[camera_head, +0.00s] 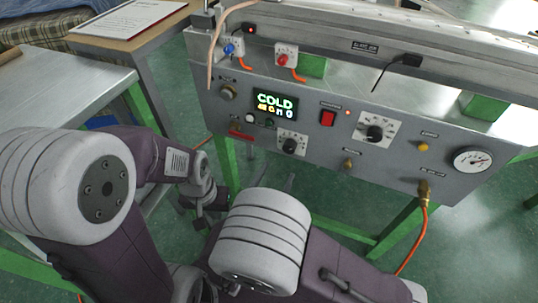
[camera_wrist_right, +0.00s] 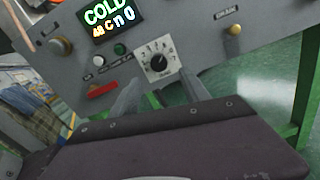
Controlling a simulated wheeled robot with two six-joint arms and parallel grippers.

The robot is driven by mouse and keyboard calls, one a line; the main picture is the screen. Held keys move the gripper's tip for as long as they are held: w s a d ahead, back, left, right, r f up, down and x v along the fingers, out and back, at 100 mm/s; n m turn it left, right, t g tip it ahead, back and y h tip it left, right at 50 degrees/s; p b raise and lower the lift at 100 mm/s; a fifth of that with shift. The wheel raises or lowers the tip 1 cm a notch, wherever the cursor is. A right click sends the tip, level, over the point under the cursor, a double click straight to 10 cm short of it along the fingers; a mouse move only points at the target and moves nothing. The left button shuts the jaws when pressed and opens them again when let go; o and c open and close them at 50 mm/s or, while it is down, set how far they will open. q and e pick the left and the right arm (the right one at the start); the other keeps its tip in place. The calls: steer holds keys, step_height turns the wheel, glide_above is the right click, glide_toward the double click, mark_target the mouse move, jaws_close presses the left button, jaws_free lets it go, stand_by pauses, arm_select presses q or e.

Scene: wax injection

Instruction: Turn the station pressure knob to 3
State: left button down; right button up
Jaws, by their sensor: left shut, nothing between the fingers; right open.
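The grey station panel (camera_head: 325,165) carries two black knobs on white dial plates. One black knob (camera_head: 290,145) is below the display; it also shows in the right wrist view (camera_wrist_right: 158,63). The other black knob (camera_head: 375,132) is further right, nearer the gauge (camera_head: 472,159). The panel labels and dial numbers are too small to tell which knob is for pressure. My right gripper (camera_wrist_right: 162,76) is open and empty, its fingers pointing toward the lower-left knob, apparently apart from it. My left gripper (camera_head: 205,197) is shut and empty, left of and below the panel.
The display (camera_head: 275,104) reads COLD. An orange hose (camera_head: 412,240) hangs from a brass fitting at the lower right. Green frame legs stand below the panel.

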mark_target(288, 149)
steer(key=b+x, duration=0.3)
steer(key=x, duration=0.4)
steer(key=shift+w, duration=0.35)
steer(key=shift+w+d+r, duration=0.1)
steer(key=shift+w+d, duration=0.05)
steer(key=shift+w, duration=0.4)
jaws_close()
